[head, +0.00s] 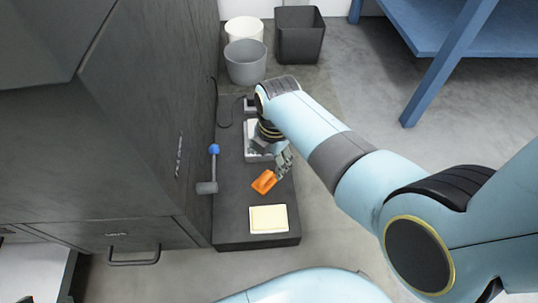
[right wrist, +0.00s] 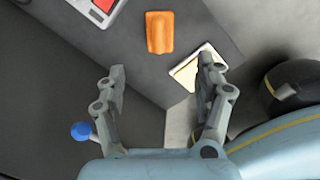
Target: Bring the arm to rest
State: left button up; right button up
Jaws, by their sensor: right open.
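My right arm reaches in from the right in the head view. Its gripper (head: 284,163) hangs over the dark bench, close to an orange block-like object (head: 264,181). In the right wrist view the right gripper (right wrist: 161,72) has its two fingers wide apart with nothing between them. The orange object (right wrist: 160,32) lies beyond the fingertips there, apart from them. My left gripper is not in view.
A pale yellow pad (head: 268,219) lies at the bench's near end. A light-coloured tray (head: 252,153) is partly hidden by my arm. A blue-knobbed lever (head: 214,149) stands by the dark cabinet (head: 150,130). Bins (head: 246,62) and a blue table (head: 430,30) stand farther back.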

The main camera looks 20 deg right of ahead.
dwell(0.4)
